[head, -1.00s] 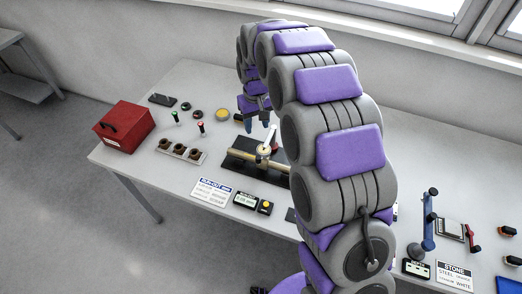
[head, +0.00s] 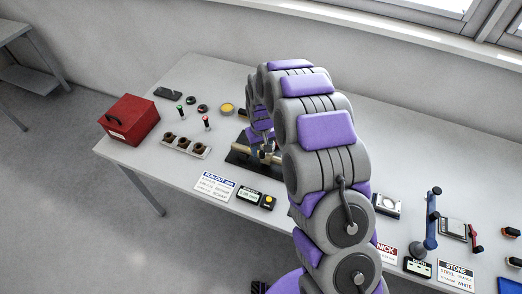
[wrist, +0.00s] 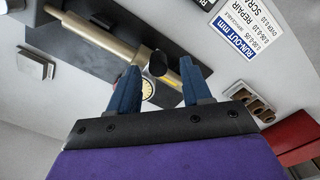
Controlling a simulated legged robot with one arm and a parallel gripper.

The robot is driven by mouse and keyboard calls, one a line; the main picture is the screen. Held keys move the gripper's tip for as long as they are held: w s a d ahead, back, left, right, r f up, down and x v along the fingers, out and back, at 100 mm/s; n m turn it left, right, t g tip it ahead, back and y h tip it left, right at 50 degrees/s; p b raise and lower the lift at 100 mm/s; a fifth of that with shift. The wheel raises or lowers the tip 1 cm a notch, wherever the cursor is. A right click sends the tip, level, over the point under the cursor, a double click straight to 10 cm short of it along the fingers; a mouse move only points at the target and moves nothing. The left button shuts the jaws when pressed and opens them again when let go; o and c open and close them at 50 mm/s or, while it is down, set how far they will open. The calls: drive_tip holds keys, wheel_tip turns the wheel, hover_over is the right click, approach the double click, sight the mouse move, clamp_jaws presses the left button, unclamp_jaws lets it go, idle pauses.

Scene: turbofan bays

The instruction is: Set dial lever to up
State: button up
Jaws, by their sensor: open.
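A brass-coloured shaft (wrist: 110,42) lies on a black base plate (wrist: 68,38) in the wrist view. A round dial gauge (wrist: 147,90) with a pale face sits beside the shaft, partly hidden by a finger. A dark round knob end (wrist: 157,63) stands against the shaft; I cannot tell for sure whether it is the dial lever. My gripper (wrist: 159,74) is open, its blue fingers on either side of the knob and gauge, with no clear grip on either. In the head view the base plate (head: 237,160) shows, but my arm hides most of the fixture.
A run-out card (head: 214,186) and a small display with a yellow button (head: 268,201) lie in front of the fixture. A socketed block (head: 186,146), green and red pegs and a red box (head: 130,119) are to the left. A blue stand (head: 431,218) is at the right.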

drive_tip(key=shift+d+f, duration=0.15)
drive_tip(key=shift+f, duration=0.65)
drive_tip(key=c, duration=0.3)
clamp_jaws()
